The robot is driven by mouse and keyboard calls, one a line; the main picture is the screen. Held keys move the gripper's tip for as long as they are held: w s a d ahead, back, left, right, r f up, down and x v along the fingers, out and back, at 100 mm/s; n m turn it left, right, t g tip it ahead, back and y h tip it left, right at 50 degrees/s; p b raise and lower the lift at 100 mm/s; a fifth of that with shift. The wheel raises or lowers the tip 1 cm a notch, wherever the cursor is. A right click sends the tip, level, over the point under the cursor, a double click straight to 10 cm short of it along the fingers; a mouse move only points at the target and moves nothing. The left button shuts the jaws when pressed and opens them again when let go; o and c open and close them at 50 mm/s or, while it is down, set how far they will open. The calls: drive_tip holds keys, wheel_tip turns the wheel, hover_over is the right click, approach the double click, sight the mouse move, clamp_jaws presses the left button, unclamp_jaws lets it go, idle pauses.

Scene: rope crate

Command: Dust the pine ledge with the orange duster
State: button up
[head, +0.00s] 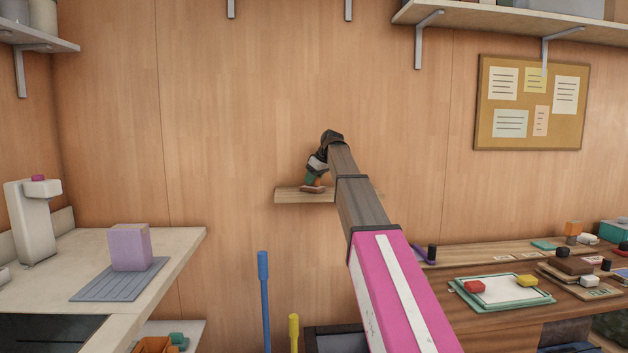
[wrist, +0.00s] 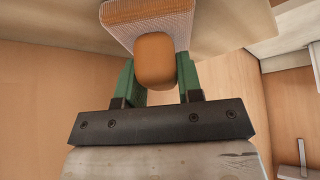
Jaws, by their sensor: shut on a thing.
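The pine ledge (head: 290,197) is a short wooden shelf on the panelled wall, in the middle of the head view. My gripper (head: 313,179) is over the ledge with its green fingers pointing down. In the wrist view my gripper (wrist: 157,75) is shut on the rounded handle of the orange duster (wrist: 153,58). The duster's wider pad (wrist: 147,12) with a pale mesh edge shows beyond the fingers. In the head view the duster (head: 312,189) is small and low at the ledge top; I cannot tell for sure whether it touches.
A counter at left holds a purple box (head: 131,247) on a grey mat (head: 120,279). A blue pole (head: 264,300) and a yellow pole (head: 294,332) stand below the ledge. A cluttered wooden desk (head: 455,257) is at right. The wall around the ledge is clear.

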drive_tip(key=shift+d, duration=0.1)
drive_tip(key=shift+d+r, duration=0.1)
drive_tip(key=shift+d, duration=1)
drive_tip(key=shift+s+a, duration=0.1)
drive_tip(key=shift+s+a, duration=0.5)
drive_tip(key=shift+s, duration=0.15)
drive_tip(key=shift+w, duration=0.1)
drive_tip(key=shift+w, duration=1.45)
